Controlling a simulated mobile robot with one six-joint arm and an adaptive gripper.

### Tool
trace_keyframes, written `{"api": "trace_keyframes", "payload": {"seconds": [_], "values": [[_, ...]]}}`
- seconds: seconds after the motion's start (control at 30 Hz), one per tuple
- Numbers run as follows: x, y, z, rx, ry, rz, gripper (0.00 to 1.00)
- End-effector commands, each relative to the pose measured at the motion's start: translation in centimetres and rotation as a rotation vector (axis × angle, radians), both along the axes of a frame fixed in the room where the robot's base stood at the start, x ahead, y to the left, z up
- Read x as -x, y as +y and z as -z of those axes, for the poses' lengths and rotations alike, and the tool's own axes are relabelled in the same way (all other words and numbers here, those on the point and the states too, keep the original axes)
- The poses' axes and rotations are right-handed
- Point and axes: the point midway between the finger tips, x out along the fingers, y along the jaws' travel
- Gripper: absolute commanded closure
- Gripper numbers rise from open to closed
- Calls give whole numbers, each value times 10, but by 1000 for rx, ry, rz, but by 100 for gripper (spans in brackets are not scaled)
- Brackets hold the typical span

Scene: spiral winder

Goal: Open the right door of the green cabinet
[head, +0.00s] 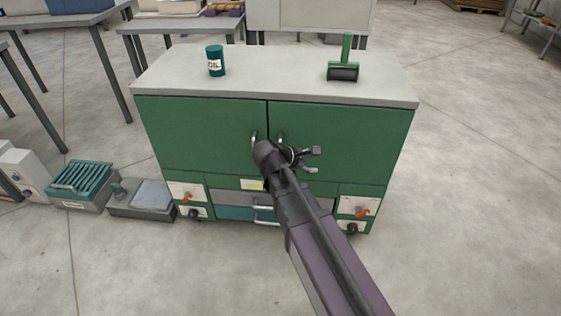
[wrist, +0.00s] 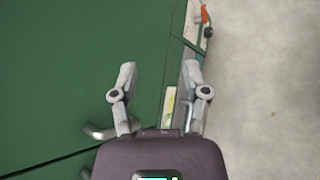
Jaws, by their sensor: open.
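The green cabinet (head: 155,140) has a grey top and two front doors that look closed. Its right door (head: 350,130) has a curved metal handle (head: 280,136) near the middle seam. In the wrist view the right door (wrist: 80,60) fills the left side. Its handle (wrist: 97,131) shows at the lower left, beside the left finger and outside the jaws. My gripper (head: 314,161) is in front of the right door, right of and below the handle. In the wrist view my gripper (wrist: 160,74) is open with nothing between its fingers. My wrist hides part of the cabinet front.
A teal oil can (head: 216,61) and a green-handled roller (head: 343,70) stand on the cabinet top. Drawers (head: 232,213) and small panels with red levers (head: 358,206) lie below the doors. Boxes (head: 80,185) stand on the floor at left. The floor at right is clear.

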Motion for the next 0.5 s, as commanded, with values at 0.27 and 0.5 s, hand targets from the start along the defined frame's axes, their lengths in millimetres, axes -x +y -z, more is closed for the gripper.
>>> {"api": "trace_keyframes", "payload": {"seconds": [0.27, 0.5], "values": [[-17, 54, 36, 264, 30, -203, 40], [-24, 104, 55, 506, 52, -350, 40]]}}
